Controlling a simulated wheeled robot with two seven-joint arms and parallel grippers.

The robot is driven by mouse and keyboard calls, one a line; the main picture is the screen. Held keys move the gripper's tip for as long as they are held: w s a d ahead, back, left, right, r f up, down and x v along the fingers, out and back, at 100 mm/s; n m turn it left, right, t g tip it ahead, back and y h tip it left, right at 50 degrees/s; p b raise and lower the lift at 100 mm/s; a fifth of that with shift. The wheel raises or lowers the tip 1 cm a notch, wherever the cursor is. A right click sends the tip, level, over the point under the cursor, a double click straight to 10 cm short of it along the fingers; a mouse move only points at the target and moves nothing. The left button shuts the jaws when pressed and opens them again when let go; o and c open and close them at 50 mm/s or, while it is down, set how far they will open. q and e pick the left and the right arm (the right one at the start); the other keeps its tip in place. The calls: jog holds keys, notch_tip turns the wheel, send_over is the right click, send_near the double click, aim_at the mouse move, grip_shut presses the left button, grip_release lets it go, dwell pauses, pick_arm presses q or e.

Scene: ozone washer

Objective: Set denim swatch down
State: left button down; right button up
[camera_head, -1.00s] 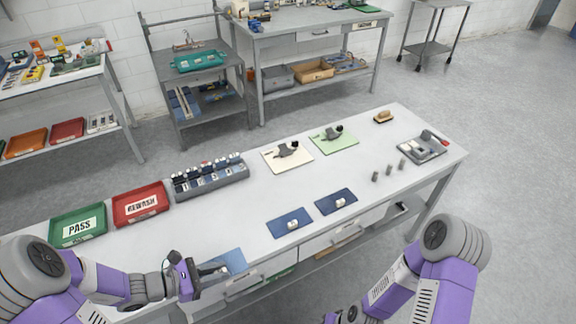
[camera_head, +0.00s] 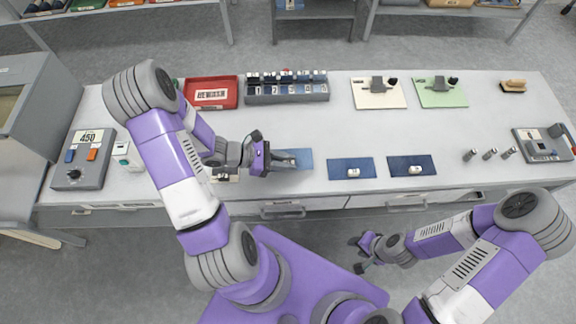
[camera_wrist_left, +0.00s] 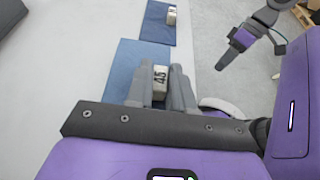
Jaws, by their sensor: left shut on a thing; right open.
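The light blue denim swatch (camera_head: 304,155) is at the table's front edge, left of two darker swatches. In the left wrist view the swatch (camera_wrist_left: 122,68) lies flat under a small pale block marked 45 (camera_wrist_left: 160,76). My left gripper (camera_head: 287,162) is shut on this block, its fingers on either side of it. It hides part of the swatch. I cannot tell whether the swatch fully rests on the table. My right gripper (camera_head: 360,257) is open and empty, below the table's front edge.
A numbered rack (camera_head: 287,93) and red tray (camera_head: 232,95) stand behind. A control box (camera_head: 83,160) is at the left. Table surface (camera_head: 330,130) behind the swatches is clear.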

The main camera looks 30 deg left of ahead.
pick_arm(q)
jog(key=shift+f+b, duration=0.55)
jog(key=shift+f, duration=1.45)
jog(key=shift+f, duration=0.1)
jog(key=c, duration=1)
grip_release()
jog(key=shift+s+a+r, duration=0.1)
jog(key=shift+a+r, duration=0.15)
jog(key=shift+r, duration=0.05)
jog(key=p+v, duration=0.2)
jog(key=v, duration=0.9)
jog(key=shift+s+a+r, duration=0.1)
